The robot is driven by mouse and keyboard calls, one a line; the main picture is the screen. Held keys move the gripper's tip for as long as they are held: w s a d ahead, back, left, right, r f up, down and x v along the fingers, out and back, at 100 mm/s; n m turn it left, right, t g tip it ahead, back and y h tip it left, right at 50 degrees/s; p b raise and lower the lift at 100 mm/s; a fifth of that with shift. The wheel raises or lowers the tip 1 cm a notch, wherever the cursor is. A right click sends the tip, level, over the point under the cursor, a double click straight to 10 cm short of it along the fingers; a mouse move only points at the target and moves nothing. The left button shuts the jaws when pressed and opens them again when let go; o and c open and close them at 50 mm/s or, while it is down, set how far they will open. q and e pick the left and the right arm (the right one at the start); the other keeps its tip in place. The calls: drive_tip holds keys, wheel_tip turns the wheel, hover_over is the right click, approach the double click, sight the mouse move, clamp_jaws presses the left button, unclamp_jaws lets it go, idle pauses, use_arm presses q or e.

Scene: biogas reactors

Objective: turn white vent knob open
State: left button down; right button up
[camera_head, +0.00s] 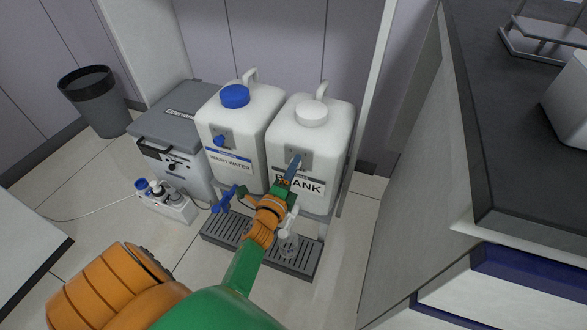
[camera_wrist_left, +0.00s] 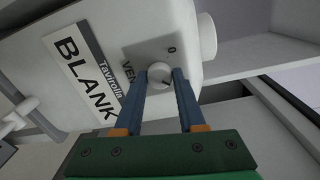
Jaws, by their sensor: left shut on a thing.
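The white vent knob (camera_wrist_left: 159,73) sits on a grey plate marked "VENT" and "0" on the white BLANK canister (camera_head: 327,130). My left gripper (camera_wrist_left: 160,78) is shut on the knob, with one blue finger on each side of it. A small dark mark shows on the knob's lower right edge; I cannot tell its exact setting. In the head view my left gripper (camera_head: 293,166) reaches the plate above the BLANK label, and its fingers hide the knob there. My right gripper is not in view.
The WASH WATER canister (camera_head: 262,118) with blue cap and blue tap stands to the left. A grey box (camera_head: 178,125) and a black bin (camera_head: 94,103) are further left. A dark-topped counter (camera_head: 490,120) stands right.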

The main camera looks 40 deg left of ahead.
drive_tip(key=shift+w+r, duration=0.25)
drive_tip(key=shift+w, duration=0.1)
use_arm(q)
drive_tip(key=c, duration=0.5)
unclamp_jaws()
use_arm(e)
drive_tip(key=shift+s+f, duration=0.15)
use_arm(q)
drive_tip(key=p+v, duration=0.1)
drive_tip(key=v, duration=0.6)
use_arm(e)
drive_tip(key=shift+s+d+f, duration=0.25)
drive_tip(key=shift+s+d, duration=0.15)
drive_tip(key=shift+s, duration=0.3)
